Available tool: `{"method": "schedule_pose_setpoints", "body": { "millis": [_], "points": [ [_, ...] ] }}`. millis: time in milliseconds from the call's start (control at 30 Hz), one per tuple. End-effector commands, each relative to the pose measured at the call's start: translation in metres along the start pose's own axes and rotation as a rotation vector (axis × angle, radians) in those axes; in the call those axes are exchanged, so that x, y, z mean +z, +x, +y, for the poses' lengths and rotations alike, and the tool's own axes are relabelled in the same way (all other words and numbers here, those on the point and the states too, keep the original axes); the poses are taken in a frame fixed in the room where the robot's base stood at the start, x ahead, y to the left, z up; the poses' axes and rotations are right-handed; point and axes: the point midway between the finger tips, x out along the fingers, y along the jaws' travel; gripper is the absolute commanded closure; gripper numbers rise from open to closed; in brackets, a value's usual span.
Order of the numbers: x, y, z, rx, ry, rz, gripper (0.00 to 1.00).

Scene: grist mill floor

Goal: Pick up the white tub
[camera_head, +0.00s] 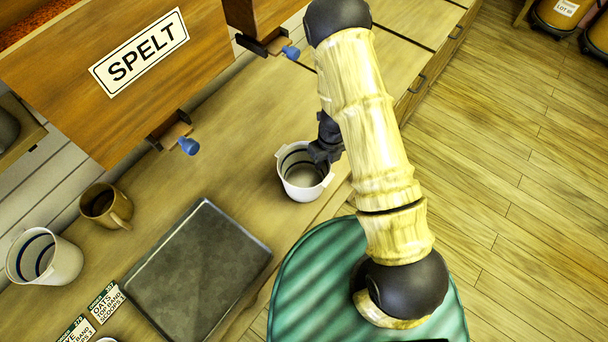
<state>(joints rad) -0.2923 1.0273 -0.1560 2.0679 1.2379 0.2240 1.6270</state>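A white tub (301,191) with small side lugs and a dark band inside stands upright on the wooden counter, near its front edge. My gripper (323,151) is at this tub's right rim, with its dark end overlapping the rim in the picture. My arm hides part of the gripper, so I cannot tell whether its fingers are open or shut, or whether they touch the tub. A second white tub (67,262), with a dark blue band inside, stands at the far left of the counter, well away from my gripper.
A brown mug (101,206) stands near the second tub. A dark grey slab (198,270) lies between the tubs, with lettered cards (105,303) beside it. A wooden bin labelled SPELT (140,55) and its blue-knobbed outlet (188,146) overhang the counter.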

Motion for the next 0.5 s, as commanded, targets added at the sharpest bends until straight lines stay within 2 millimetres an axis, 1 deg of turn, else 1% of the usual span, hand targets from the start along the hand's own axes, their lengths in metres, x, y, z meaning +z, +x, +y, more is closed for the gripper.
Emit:
{"method": "schedule_pose_setpoints", "body": {
  "millis": [200,467,500],
  "points": [
    [-0.0005,-0.0007,-0.0021,-0.001,0.004,-0.001,0.70],
    [0.0002,-0.0007,-0.0001,-0.001,0.000,-0.001,0.70],
    [0.0002,-0.0006,-0.0001,0.000,0.000,0.000,0.76]
  ]
}}
